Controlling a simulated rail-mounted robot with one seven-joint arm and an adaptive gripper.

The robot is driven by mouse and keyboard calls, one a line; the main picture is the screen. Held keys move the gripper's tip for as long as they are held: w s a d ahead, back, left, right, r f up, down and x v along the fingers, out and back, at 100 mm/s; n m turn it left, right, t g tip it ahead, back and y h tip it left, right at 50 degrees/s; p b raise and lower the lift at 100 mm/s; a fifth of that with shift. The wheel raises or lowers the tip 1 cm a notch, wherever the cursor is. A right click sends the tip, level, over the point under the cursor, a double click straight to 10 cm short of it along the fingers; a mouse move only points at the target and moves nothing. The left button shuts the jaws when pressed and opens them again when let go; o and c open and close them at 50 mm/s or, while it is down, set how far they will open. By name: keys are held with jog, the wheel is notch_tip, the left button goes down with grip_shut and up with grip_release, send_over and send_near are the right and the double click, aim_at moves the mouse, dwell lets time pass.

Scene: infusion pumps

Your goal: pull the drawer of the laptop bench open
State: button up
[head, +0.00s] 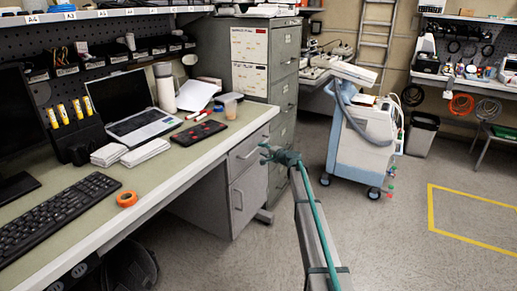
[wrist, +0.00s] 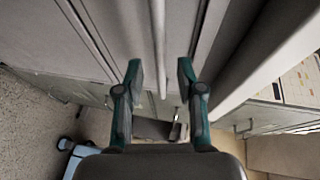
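The laptop bench (head: 225,127) stands on the left in the head view, with the laptop (head: 133,106) on its top. Its grey drawer (head: 243,155) sits under the right end of the top, above a taller front, and looks shut. My teal gripper (head: 268,152) is in front of the drawer, near its right side. In the wrist view my gripper (wrist: 161,75) is open. A pale bar (wrist: 159,45), apparently the drawer handle, runs between the two fingers with a gap on each side. I cannot tell how deep the bar lies between them.
Below the drawer is a taller front (head: 249,198) with an upright handle. A filing cabinet (head: 284,95) stands behind the bench's end. A blue-white wheeled machine (head: 365,140) stands to the right. The floor (head: 385,240) in front is clear.

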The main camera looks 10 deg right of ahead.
aim_at(258, 147)
jog(key=x, duration=0.4)
jog(key=shift+w+a, duration=0.15)
jog(key=shift+w, duration=0.2)
grip_shut()
